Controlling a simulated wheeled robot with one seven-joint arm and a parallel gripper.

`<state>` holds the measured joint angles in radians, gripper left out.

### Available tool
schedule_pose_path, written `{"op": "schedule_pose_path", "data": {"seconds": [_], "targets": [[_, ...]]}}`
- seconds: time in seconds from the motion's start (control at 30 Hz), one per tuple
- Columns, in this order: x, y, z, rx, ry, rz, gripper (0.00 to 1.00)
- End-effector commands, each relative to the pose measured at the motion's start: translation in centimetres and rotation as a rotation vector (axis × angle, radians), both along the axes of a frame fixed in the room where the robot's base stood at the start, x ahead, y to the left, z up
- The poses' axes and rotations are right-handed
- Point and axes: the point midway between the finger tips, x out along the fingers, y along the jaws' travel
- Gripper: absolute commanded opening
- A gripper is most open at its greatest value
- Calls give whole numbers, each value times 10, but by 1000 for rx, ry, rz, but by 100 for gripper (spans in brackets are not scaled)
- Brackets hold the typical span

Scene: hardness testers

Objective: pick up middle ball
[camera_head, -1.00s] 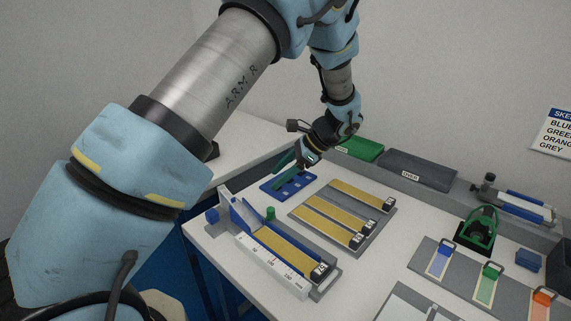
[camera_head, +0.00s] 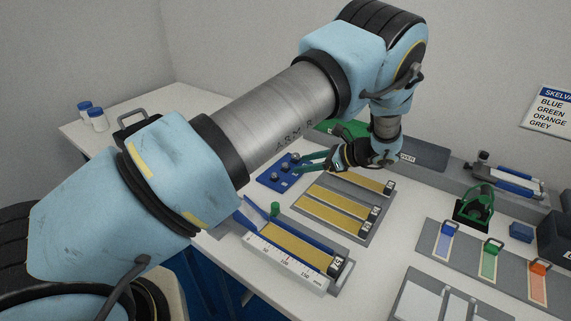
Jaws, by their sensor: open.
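Several small dark balls sit in a row on a blue holder (camera_head: 274,181) at the back left of the table. The middle ball (camera_head: 286,167) lies between a ball nearer the front left and one at the back right (camera_head: 296,157). My gripper (camera_head: 301,163) has green fingers and is open. It reaches in from the right, with its fingertips beside the balls at the holder's right side. I cannot tell whether a fingertip touches a ball.
A grey tray with yellow strips (camera_head: 335,212) lies just in front of my gripper. A ramp with a ruler (camera_head: 285,262) stands at the front. Coloured strips (camera_head: 489,262) lie on the right. A dark grey bin (camera_head: 425,156) and a green bin stand behind my arm.

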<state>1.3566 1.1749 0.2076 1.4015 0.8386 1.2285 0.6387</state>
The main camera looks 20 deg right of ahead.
Motion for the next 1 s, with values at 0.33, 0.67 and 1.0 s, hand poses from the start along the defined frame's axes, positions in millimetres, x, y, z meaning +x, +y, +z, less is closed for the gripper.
{"op": "schedule_pose_path", "data": {"seconds": [0.33, 0.67, 1.0], "targets": [[29, 26, -10, 2, 1, 4, 64], [37, 31, -20, -2, 0, 2, 64], [36, 31, -20, -2, 0, 2, 26]]}}
